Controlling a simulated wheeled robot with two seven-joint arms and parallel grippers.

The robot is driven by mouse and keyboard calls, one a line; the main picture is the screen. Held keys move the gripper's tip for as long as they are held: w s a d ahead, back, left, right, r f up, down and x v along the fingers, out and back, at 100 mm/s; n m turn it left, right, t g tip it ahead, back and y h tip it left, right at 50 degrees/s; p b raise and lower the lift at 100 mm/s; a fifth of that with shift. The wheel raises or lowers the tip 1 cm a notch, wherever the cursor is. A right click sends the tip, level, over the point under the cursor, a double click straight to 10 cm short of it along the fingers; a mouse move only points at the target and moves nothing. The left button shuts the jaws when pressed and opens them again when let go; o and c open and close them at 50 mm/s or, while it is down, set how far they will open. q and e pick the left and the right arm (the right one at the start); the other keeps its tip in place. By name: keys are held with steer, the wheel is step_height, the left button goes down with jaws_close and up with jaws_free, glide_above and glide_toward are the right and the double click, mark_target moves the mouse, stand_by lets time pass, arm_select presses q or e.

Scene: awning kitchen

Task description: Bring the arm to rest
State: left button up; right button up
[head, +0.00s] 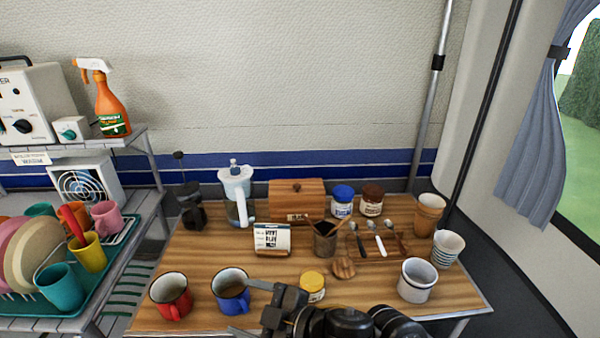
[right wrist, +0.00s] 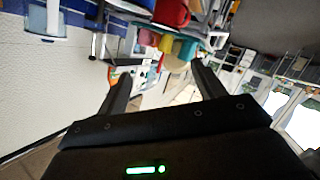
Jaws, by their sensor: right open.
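My right gripper (head: 247,308) comes in at the bottom of the head view, over the front edge of the wooden table (head: 210,257). Its two fingers point left and are spread apart. One finger overlaps the blue mug (head: 231,293) in the picture; I cannot tell whether they touch. In the right wrist view the gripper (right wrist: 162,66) shows two parted fingers with nothing held between them. My left gripper is in neither view.
A red mug (head: 171,296), a yellow-lidded jar (head: 313,286) and a white mug (head: 416,280) stand near the gripper. A water jug (head: 237,192) and wooden box (head: 297,200) stand behind. A dish rack (head: 120,230) is at left. Bare table lies between the jug and front mugs.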

steer(key=s+d+f+m+t+h, duration=0.1)
steer(key=d+f+m+h, duration=0.4)
steer(key=d, duration=0.4)
steer(key=d+f+m+t+h, duration=0.1)
steer(key=d+f+m+h, duration=0.3)
steer(key=d+f+m, duration=0.5)
steer(key=s+d+f+m+g+h, duration=0.25)
steer(key=s+d+f, duration=0.25)
steer(key=s+d, duration=0.3)
steer(key=s+d+f+m+g+h, duration=0.1)
steer(key=s+d+f+g+h, duration=0.2)
steer(key=s+d, duration=0.55)
step_height(320, 180, down, 25)
steer(key=g+y, duration=0.1)
steer(key=s+d+f, duration=0.2)
steer(key=s+f, duration=0.6)
steer(key=s+d+f+n+g, duration=0.1)
steer(key=s+f, duration=0.7)
steer(key=s, duration=0.1)
steer(key=shift+d+f+p, duration=0.15)
steer(key=shift+d+p, duration=0.2)
